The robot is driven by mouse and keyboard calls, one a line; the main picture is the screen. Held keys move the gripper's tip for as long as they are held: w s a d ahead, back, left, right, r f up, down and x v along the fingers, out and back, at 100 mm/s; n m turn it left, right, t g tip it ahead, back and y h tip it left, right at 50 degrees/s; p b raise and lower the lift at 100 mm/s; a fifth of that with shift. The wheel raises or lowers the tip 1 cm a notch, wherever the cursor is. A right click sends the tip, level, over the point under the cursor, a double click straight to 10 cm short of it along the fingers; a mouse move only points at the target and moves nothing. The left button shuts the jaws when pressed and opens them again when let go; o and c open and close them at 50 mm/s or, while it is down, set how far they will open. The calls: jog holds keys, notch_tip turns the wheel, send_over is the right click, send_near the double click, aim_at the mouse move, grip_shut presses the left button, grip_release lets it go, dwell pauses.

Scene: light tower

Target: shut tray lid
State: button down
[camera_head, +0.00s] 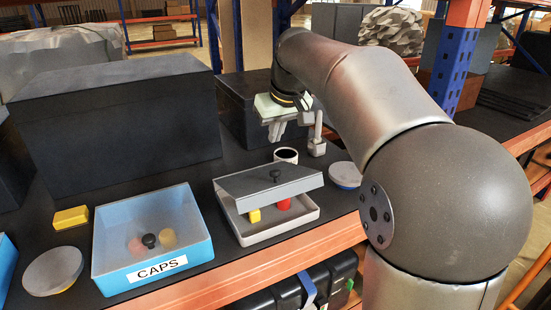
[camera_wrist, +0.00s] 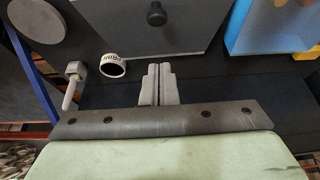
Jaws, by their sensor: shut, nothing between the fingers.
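The grey tray (camera_head: 290,229) stands on the dark shelf. Its flat grey lid (camera_head: 250,183) is tilted partly open above it, with a black knob (camera_head: 275,175) on top. A yellow piece (camera_head: 254,216) and a red piece (camera_head: 284,204) show inside through the gap at the front. In the wrist view the lid (camera_wrist: 120,30) and its knob (camera_wrist: 156,14) lie ahead of my fingers, apart from them. My gripper (camera_head: 275,134) is shut and empty, above and behind the tray; its closed fingers also show in the wrist view (camera_wrist: 159,68).
A white cup (camera_head: 286,160) stands just behind the tray, near a grey lever fixture (camera_head: 317,145). A blue CAPS bin (camera_head: 155,270) is left of the tray. A yellow block (camera_head: 71,217) and round dishes (camera_head: 53,271) (camera_head: 345,174) lie around. Large dark boxes (camera_head: 115,125) stand behind.

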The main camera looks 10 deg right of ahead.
aim_at(276, 171)
jog(key=x, duration=0.4)
jog(key=shift+s+d+f, duration=0.1)
jog(key=shift+s+f, duration=0.1)
jog(key=shift+f, duration=0.4)
jog(key=shift+s+f, duration=0.2)
jog(key=shift+f, duration=0.35)
jog(key=shift+s+d+f+p, duration=0.1)
jog(key=shift+s+f+p, duration=0.2)
jog(key=shift+f, duration=0.45)
